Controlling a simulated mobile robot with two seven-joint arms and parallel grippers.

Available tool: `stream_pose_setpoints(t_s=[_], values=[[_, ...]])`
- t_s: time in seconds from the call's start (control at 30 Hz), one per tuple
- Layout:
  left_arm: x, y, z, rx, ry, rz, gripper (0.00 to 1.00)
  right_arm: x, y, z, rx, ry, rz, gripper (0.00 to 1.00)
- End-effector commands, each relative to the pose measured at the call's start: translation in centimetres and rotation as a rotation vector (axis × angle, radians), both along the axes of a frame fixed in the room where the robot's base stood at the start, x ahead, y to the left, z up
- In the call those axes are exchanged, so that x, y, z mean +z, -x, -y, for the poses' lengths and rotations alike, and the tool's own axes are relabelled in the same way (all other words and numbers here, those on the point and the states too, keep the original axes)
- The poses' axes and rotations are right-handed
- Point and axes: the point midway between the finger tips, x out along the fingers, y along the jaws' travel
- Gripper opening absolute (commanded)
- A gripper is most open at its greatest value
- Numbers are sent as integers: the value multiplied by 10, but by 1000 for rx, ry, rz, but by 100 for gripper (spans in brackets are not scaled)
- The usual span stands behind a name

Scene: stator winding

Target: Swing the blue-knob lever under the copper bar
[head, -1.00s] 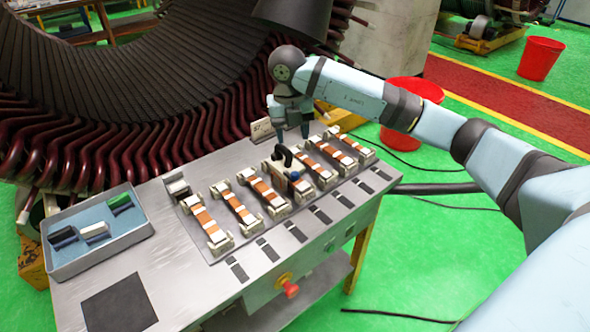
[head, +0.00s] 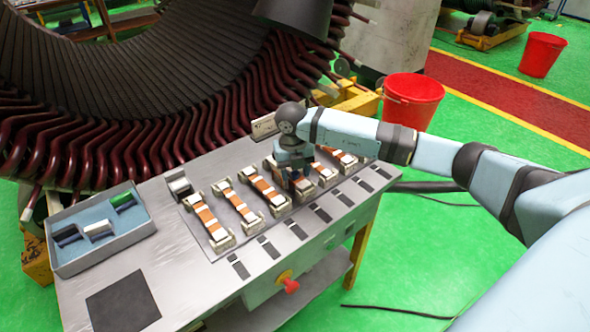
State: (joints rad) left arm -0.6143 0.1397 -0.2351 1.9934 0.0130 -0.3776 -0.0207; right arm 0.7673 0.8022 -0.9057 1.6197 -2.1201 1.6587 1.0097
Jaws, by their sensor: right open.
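A row of copper bars (head: 268,189) lies in pale holders on the grey workbench plate. My right gripper (head: 297,184) points down over a bar right of the row's middle, and its jaws are open. The blue-knob lever is hidden behind the gripper and wrist in this view, so I cannot tell its exact position or whether the jaws touch it. My left gripper is not in view.
A blue-lined tray (head: 136,237) with green, white and dark blocks stands on the left of the bench (head: 190,290). A dark square pad (head: 122,303) lies at the front left. The large stator (head: 90,95) rises behind. A red bucket (head: 412,101) stands beyond my arm.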

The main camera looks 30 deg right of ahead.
Motion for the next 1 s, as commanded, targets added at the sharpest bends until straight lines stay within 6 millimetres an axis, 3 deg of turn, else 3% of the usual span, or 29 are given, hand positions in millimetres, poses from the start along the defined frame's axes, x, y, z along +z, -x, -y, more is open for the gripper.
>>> stream_pose_setpoints(t_s=[0.07,0.27,0.67,1.0], values=[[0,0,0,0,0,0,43,0,0,0,0,0,0,46],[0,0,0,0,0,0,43,0,0,0,0,0,0,1],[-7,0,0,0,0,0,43,-1,-1,4,62,2,1,1],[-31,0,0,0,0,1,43,-3,-3,13,316,2,3,1]])
